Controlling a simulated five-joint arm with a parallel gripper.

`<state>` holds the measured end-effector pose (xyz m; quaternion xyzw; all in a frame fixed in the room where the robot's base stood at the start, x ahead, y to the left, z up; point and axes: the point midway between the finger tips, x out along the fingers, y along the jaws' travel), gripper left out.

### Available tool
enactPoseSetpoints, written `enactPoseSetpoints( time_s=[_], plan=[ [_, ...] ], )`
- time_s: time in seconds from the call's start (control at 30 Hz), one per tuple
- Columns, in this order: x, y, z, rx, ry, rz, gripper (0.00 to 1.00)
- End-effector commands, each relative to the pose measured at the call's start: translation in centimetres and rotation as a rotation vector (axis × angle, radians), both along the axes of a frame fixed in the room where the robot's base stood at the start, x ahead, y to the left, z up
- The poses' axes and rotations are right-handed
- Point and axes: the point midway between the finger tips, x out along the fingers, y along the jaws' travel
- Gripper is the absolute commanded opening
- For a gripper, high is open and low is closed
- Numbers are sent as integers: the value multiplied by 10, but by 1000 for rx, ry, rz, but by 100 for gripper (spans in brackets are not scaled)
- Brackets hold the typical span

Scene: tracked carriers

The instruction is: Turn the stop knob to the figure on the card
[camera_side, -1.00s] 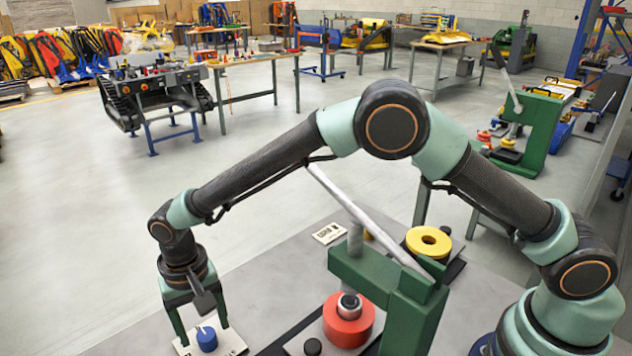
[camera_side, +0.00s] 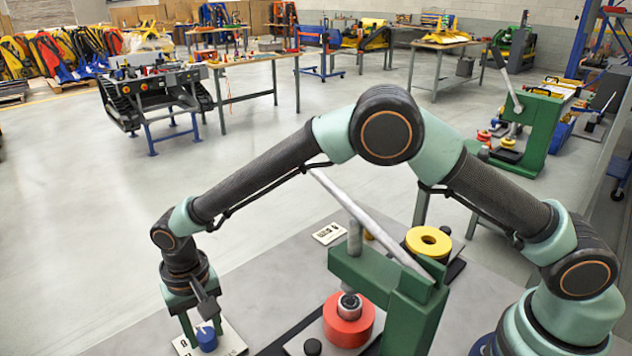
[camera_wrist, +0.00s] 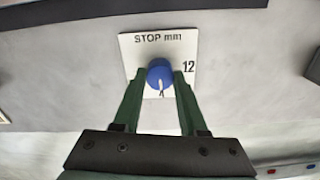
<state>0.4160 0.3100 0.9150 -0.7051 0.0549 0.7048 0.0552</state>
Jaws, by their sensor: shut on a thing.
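The stop knob (camera_side: 206,338) is blue with a white pointer line and stands on a white plate (camera_side: 232,342) at the table's front left. In the wrist view the knob (camera_wrist: 159,72) sits on the plate (camera_wrist: 128,50), which reads "STOP mm" and shows a 12 at its right; other figures are hidden behind my fingers. My gripper (camera_wrist: 160,82) is shut on the knob, one green finger at each side. In the side view my gripper (camera_side: 202,330) comes down from above. A small white card (camera_side: 329,233) lies further back on the table; its writing is too small to read.
A green lever press (camera_side: 400,290) with a long grey handle (camera_side: 365,220) stands right of the knob. A red ring (camera_side: 348,326) sits under it, and a yellow ring (camera_side: 428,242) lies behind. The grey tabletop (camera_side: 270,285) between the knob and the card is clear.

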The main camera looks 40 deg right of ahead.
Motion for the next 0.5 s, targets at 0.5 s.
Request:
enactPoseSetpoints(
  time_s=[0.5],
  plan=[
    [0,0,1,-1,1,374,0]
  ],
)
